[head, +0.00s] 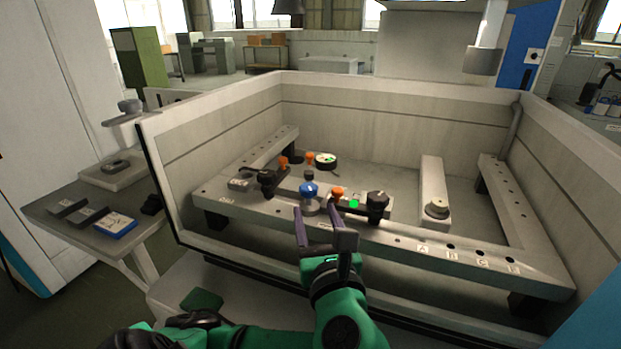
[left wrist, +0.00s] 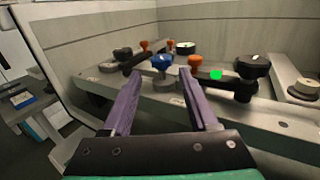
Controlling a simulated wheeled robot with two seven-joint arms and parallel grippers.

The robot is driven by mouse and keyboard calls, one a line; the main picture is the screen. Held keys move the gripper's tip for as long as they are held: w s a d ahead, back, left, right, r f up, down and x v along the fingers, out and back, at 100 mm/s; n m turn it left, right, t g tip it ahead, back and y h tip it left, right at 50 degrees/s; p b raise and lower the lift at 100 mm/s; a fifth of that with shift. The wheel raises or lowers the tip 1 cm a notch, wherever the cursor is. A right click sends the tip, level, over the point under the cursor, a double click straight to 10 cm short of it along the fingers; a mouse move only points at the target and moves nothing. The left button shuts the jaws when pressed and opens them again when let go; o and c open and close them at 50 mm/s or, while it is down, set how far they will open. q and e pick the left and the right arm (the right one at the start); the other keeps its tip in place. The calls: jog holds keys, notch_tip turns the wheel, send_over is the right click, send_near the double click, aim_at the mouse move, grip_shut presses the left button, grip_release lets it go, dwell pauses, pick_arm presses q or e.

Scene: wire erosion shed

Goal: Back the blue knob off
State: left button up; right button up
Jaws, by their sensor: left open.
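The blue knob (head: 309,189) sits upright on a pale round base (head: 310,207) on the front rail of the machine tank. It also shows in the left wrist view (left wrist: 161,62), between and beyond my fingertips. My left gripper (head: 322,222) is open and empty, its two purple fingers pointing at the knob from the near side. In the left wrist view the left gripper (left wrist: 161,76) has its fingers spread, and I see no contact with the knob. My right gripper is not in view.
Left of the knob is a dark clamp (head: 268,182) with an orange knob (head: 283,162). Close on its right are another orange knob (head: 337,193), a bright green square (head: 354,203) and a black knob (head: 377,200). The tank's walls (head: 215,125) enclose the rails (head: 460,255).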

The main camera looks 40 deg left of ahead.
aim_at(308, 193)
pick_arm(q)
jog(key=x, duration=0.5)
jog(key=shift+s, duration=0.1)
jog(key=x, duration=0.7)
jog(key=shift+w+a+f, duration=0.1)
jog(key=shift+w+a, duration=0.1)
jog(key=shift+w, duration=0.15)
grip_shut()
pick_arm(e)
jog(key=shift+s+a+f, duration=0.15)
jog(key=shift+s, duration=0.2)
